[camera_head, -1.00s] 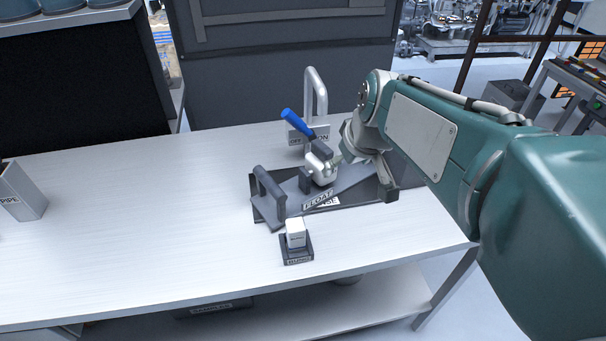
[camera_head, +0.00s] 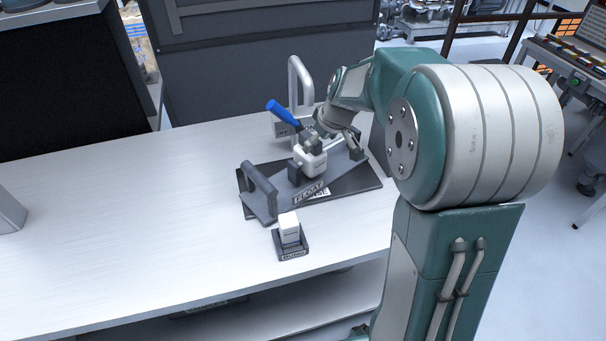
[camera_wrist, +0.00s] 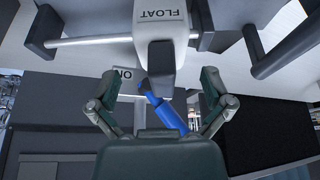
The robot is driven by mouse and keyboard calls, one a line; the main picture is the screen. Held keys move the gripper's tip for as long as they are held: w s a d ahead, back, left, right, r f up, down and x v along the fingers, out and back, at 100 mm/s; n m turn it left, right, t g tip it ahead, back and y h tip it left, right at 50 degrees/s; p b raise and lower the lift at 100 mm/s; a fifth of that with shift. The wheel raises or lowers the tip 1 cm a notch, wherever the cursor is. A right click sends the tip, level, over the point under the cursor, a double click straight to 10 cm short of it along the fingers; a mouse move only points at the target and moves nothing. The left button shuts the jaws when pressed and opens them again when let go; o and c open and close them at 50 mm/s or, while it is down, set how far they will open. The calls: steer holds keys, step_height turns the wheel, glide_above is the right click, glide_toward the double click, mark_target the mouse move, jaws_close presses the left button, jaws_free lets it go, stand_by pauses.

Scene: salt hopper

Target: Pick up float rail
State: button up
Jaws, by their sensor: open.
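A white block labelled FLOAT (camera_head: 311,161) sits on a silver rod above a dark plate with a FLOAT label (camera_head: 308,191); I take this assembly as the float rail. The block also shows at the top of the wrist view (camera_wrist: 161,22), with the rod (camera_wrist: 95,41) beside it. A grey handle (camera_head: 262,187) stands at the plate's left end. My gripper (camera_wrist: 158,77) is open, its fingers apart on either side of a grey stem and blue lever (camera_wrist: 166,115). In the head view my gripper (camera_head: 330,130) is just behind the block, partly hidden by my arm.
A small white block (camera_head: 289,228) stands in a dark holder (camera_head: 291,248) near the table's front edge. A silver arched pipe (camera_head: 300,82) rises behind, by an ON/OFF plate. The blue lever (camera_head: 284,112) sticks up left.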

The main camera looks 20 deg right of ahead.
mark_target(314, 152)
steer(key=x, duration=0.5)
steer(key=shift+s+a, duration=0.1)
steer(key=c, duration=1.1)
steer(key=shift+o, duration=0.2)
steer(key=shift+r, duration=0.1)
steer(key=shift+r, duration=0.1)
